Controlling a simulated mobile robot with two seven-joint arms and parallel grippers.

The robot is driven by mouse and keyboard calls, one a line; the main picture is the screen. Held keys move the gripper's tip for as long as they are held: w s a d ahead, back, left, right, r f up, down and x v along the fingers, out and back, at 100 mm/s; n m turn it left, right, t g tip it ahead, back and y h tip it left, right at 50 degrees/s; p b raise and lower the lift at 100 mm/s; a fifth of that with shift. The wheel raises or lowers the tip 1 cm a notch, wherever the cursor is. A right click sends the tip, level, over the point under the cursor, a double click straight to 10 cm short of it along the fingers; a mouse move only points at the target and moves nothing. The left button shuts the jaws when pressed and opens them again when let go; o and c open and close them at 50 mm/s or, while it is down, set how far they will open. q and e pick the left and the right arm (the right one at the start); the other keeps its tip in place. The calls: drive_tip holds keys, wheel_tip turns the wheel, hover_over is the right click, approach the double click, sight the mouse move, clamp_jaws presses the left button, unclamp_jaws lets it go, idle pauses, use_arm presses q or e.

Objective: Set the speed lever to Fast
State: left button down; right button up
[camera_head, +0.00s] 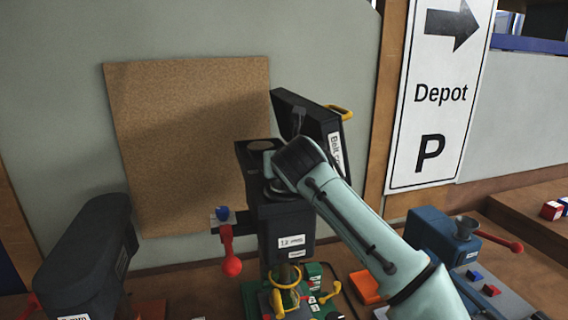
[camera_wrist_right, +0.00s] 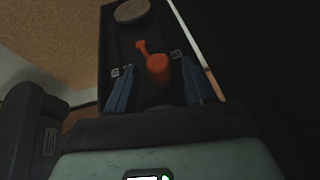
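An orange lever (camera_wrist_right: 157,68) with a rounded knob and a thin arm stands inside the dark belt housing (camera_wrist_right: 112,35). I take it to be the speed lever. Two small pale labels, too blurred to read, flank it in the right wrist view. The blue fingers of my right gripper (camera_wrist_right: 157,64) are apart, one on each side of the lever; I cannot tell whether they touch it. In the head view my right arm reaches over the black housing (camera_head: 247,165) and hides the lever. Its cover (camera_head: 309,112), labelled "Belt co…", stands open. My left gripper is out of view.
The machine has a red-handled lever (camera_head: 230,262) at its left side and a yellow clamp (camera_head: 286,297) below. Dark machine (camera_head: 85,262) stands left, a blue vise-like device (camera_head: 440,235) right. A cork board (camera_head: 190,140) and a Depot sign (camera_head: 438,100) are behind.

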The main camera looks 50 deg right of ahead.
drive_tip(key=shift+a, duration=0.1)
drive_tip(key=v, duration=1.2)
drive_tip(key=shift+r, duration=0.1)
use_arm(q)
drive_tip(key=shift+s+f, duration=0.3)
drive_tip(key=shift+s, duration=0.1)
use_arm(e)
drive_tip(key=shift+s+a+r, duration=0.25)
drive_tip(key=shift+s+a, duration=0.1)
drive_tip(key=shift+s, duration=0.1)
